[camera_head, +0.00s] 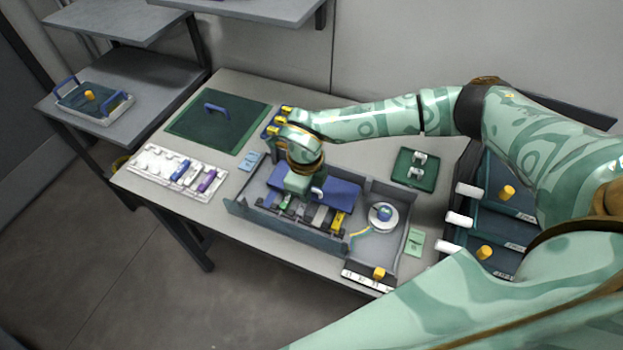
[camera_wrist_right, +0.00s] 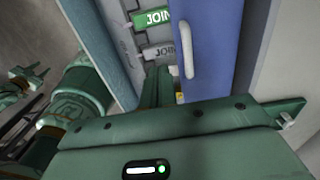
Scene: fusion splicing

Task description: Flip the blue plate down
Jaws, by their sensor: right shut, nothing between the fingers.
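The blue plate (camera_head: 342,193) is in the grey open tray (camera_head: 386,264) on the table, along the tray's back side, behind a row of coloured pieces (camera_head: 320,217). In the right wrist view the blue plate (camera_wrist_right: 220,40) fills the upper middle, with a pale handle (camera_wrist_right: 187,45) on it. My right gripper (camera_head: 293,197) is over the tray at the plate's left front part. In the wrist view its fingers (camera_wrist_right: 157,88) are together and empty, left of the handle. Whether they touch the plate is unclear.
A white round spool (camera_head: 383,217) sits in the tray's right end. A green mat (camera_head: 190,125) with a blue handle and a white rack (camera_head: 150,168) lie left. A small green holder (camera_head: 415,178) stands right, near drawers with white handles. Labelled pieces (camera_wrist_right: 147,18) line the tray.

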